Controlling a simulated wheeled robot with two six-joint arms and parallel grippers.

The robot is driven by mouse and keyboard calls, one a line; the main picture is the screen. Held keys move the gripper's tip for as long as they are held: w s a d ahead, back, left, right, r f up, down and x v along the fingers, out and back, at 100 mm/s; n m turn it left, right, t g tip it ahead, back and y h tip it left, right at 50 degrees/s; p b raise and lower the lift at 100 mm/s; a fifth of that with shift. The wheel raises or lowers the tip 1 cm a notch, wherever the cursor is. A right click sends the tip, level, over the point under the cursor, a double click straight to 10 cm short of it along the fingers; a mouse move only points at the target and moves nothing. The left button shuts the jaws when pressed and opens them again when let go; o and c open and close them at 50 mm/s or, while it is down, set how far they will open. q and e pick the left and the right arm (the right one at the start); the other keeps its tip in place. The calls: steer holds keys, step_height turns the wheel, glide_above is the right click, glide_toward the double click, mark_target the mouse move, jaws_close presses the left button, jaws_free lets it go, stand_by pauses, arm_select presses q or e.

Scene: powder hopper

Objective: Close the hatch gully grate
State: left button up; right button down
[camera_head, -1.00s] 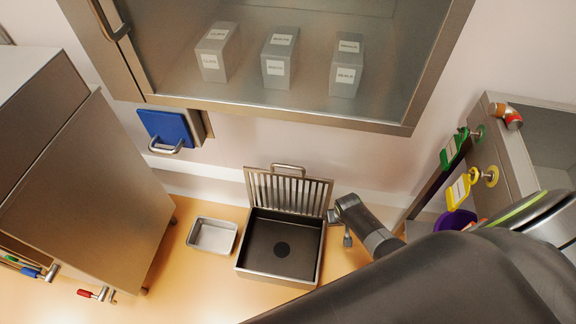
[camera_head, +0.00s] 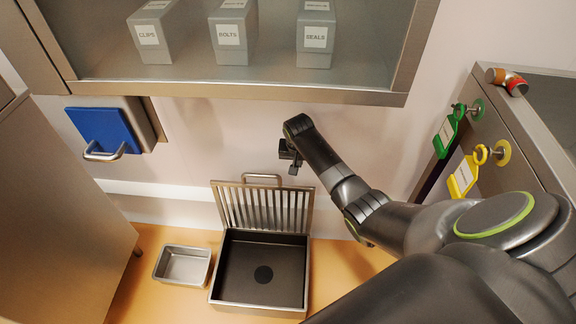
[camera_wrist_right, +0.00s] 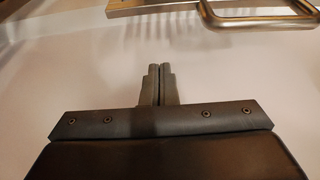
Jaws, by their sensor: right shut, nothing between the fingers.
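The hatch gully grate (camera_head: 266,207) is a slatted metal lid with a bar handle on its top edge. It stands raised at the back of a square tray-like gully (camera_head: 262,270) with a dark inside and a round drain. My right gripper (camera_head: 291,163) is above and behind the grate's upper right corner, apart from it. In the right wrist view its fingers (camera_wrist_right: 158,84) are together with nothing between them. A metal bar handle (camera_wrist_right: 262,20) shows at the top right of that view. My left gripper is not in view.
A small metal pan (camera_head: 183,265) sits left of the gully. A blue panel with a handle (camera_head: 104,135) is on the wall. A glass-fronted cabinet (camera_head: 270,92) with grey boxes hangs above. Green (camera_head: 446,135) and yellow (camera_head: 463,177) tags hang at right.

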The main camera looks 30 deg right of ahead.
steer(key=b+x, duration=0.4)
steer(key=x, duration=0.4)
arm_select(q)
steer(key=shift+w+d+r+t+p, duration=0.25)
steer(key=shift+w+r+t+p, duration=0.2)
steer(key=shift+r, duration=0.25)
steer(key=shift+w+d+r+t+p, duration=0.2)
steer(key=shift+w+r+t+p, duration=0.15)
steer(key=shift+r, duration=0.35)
arm_select(e)
steer(key=shift+s+a+r, duration=0.1)
steer(key=shift+s+a, duration=0.45)
steer(key=shift+s, duration=0.3)
steer(key=shift+s+a+r, duration=0.15)
steer(key=shift+s+a, duration=0.4)
steer(key=shift+s, duration=0.3)
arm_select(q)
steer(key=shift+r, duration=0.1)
arm_select(e)
steer(key=shift+a, duration=0.1)
